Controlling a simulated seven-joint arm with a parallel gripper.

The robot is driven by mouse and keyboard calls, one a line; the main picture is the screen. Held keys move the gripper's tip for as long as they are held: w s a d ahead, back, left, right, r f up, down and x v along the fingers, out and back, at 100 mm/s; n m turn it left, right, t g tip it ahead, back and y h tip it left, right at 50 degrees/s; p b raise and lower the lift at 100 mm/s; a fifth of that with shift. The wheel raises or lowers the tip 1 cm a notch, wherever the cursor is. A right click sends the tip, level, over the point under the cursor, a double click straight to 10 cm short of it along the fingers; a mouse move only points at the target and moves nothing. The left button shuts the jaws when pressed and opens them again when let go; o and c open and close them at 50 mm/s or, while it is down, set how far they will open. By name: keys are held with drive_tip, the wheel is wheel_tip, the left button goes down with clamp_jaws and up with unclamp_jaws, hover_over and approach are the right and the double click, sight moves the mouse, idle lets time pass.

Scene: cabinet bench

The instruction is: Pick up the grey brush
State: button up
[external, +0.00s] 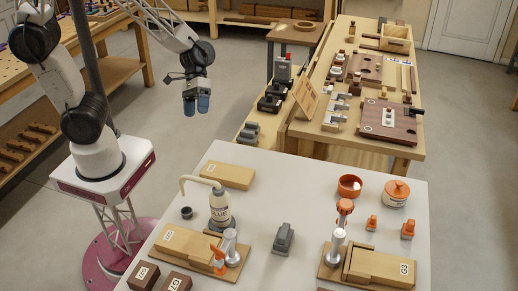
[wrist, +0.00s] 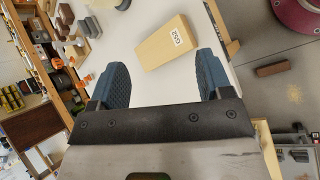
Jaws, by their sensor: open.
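A grey blocky object with a raised top, which looks like the grey brush (external: 284,238), sits on the white table near the middle in the external view. My gripper (external: 196,104) is in the air beyond the table's far left corner, well above and away from it. Its two blue fingers are apart, with nothing between them. In the wrist view the open fingers (wrist: 162,66) frame a wooden block lying below. Small grey shapes show at the upper left there; I cannot tell which is the brush.
The white table (external: 310,185) also holds a wooden block (external: 228,175), a glue bottle (external: 219,206), clamped wooden boards (external: 375,266), an orange ring (external: 349,186) and an orange-lidded jar (external: 396,193). The tabletop around the brush is mostly clear. A wooden bench (external: 340,150) stands behind.

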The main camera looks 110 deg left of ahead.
drive_tip(key=w+a+f+n+t+h, duration=0.1)
drive_tip(key=w+a+f+n+t, duration=0.3)
drive_tip(key=a+f+n, duration=0.4)
drive_tip(key=n+t+y, duration=0.7)
drive_tip(key=n+y, duration=0.2)
drive_tip(key=n, duration=0.6)
approach(240, 135)
drive_tip(key=w, duration=0.1)
drive_tip(key=w+f, duration=0.1)
drive_tip(key=w+a+f, duration=0.1)
drive_tip(key=w, duration=0.1)
drive_tip(key=shift+w+f, duration=0.1)
drive_tip(key=shift+f, duration=0.1)
drive_tip(key=shift+s+f+n, duration=0.25)
drive_tip(key=shift+f+n, duration=0.15)
drive_tip(key=shift+f, duration=0.1)
drive_tip(key=shift+w, duration=0.1)
drive_tip(key=shift+x, duration=1.25)
